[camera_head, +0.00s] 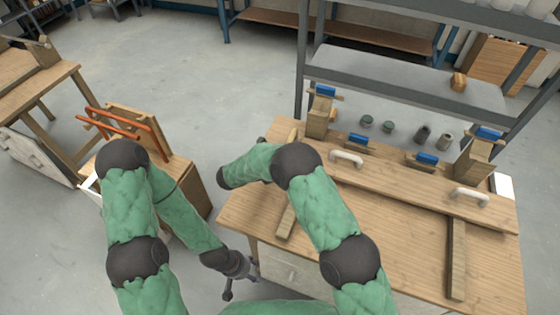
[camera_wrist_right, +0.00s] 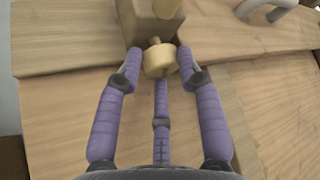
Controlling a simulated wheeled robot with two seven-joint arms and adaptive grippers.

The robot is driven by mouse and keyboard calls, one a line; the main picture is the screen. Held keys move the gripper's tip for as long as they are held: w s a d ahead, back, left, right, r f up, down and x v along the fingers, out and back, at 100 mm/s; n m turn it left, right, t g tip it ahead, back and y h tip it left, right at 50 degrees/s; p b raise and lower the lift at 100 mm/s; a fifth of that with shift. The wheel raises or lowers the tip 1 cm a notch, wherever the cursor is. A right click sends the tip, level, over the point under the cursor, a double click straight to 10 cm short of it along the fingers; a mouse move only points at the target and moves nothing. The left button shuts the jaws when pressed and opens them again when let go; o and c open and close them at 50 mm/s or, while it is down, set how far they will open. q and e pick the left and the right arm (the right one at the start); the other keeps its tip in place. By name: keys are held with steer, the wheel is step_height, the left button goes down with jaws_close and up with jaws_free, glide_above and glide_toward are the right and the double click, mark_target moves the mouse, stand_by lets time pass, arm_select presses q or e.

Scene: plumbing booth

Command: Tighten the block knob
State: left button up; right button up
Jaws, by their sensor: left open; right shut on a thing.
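In the right wrist view a round, pale wooden knob (camera_wrist_right: 158,61) with a small stub stands at the near side of a wooden block (camera_wrist_right: 150,28). My right gripper (camera_wrist_right: 157,66) has purple fingers. It is shut on the knob, with one finger on each side and a third below. In the head view my right arm reaches over the left end of the workbench (camera_head: 390,235); the knob is hidden there. My left gripper (camera_head: 241,287) is open and empty, low beside the bench's front left corner.
On the bench a plank carries white handles (camera_head: 346,159) (camera_head: 469,197), blue-topped pieces (camera_head: 427,160) and upright wooden blocks (camera_head: 318,122) (camera_head: 476,160). A grey shelf (camera_head: 410,85) stands behind. A wooden cabinet with an orange-red clamp (camera_head: 125,133) stands left. The bench's middle front is clear.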

steer(key=shift+s+f, duration=0.2)
steer(key=shift+f, duration=0.1)
steer(key=o, duration=1.1)
steer(key=shift+r, duration=0.1)
steer(key=shift+r, duration=0.1)
steer(key=shift+s+a+r, duration=0.1)
steer(key=shift+a+r, duration=0.05)
steer(key=shift+a, duration=0.15)
steer(key=v, duration=1.1)
steer(key=shift+s, duration=0.15)
steer(key=shift+o, duration=0.2)
